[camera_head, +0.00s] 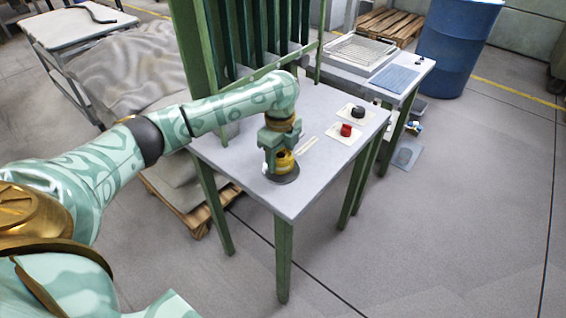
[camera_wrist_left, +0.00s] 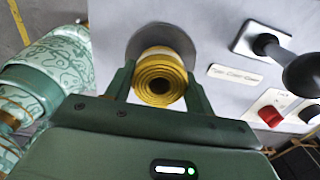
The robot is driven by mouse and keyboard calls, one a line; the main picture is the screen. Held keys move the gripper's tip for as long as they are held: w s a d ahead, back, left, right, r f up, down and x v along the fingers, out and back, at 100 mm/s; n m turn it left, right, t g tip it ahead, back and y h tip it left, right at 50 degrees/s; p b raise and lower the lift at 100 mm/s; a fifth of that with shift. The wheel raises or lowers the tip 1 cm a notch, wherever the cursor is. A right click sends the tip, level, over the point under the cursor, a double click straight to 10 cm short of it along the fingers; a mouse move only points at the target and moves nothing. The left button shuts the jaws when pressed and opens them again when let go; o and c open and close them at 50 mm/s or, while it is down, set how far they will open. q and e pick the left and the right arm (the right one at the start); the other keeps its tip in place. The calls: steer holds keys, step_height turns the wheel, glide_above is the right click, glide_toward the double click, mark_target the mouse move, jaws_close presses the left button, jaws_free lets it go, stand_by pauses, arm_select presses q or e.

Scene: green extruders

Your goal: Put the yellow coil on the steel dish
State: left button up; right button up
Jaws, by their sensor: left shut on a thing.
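The yellow coil (camera_wrist_left: 158,80) is a rolled band seen end-on between the two fingers in the left wrist view. It also shows in the head view (camera_head: 285,160), low over the dish. My left gripper (camera_head: 272,155) is shut on the coil, with one finger on each side of it. The steel dish (camera_head: 284,178) is a dark grey disc near the table's front edge. In the left wrist view the dish (camera_wrist_left: 178,37) lies behind the coil, partly hidden by it. I cannot tell whether the coil touches the dish. My right gripper is not in view.
A pale label strip (camera_head: 308,145) lies near the dish. Green uprights (camera_head: 255,35) stand at the back. A blue barrel (camera_head: 457,45) is farther off.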

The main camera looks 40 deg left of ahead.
arm_select(q)
steer(key=shift+w+f, duration=0.1)
steer(key=shift+f, duration=0.75)
steer(key=shift+r, duration=0.25)
steer(key=shift+c, duration=0.3)
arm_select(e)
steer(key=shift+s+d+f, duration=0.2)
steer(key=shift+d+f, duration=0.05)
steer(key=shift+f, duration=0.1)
arm_select(q)
steer(key=o, duration=1.1)
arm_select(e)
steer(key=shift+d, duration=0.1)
arm_select(q)
steer(key=shift+r, duration=0.2)
step_height(320, 180, up, 12)
steer(key=p, duration=0.7)
steer(key=shift+f, duration=0.15)
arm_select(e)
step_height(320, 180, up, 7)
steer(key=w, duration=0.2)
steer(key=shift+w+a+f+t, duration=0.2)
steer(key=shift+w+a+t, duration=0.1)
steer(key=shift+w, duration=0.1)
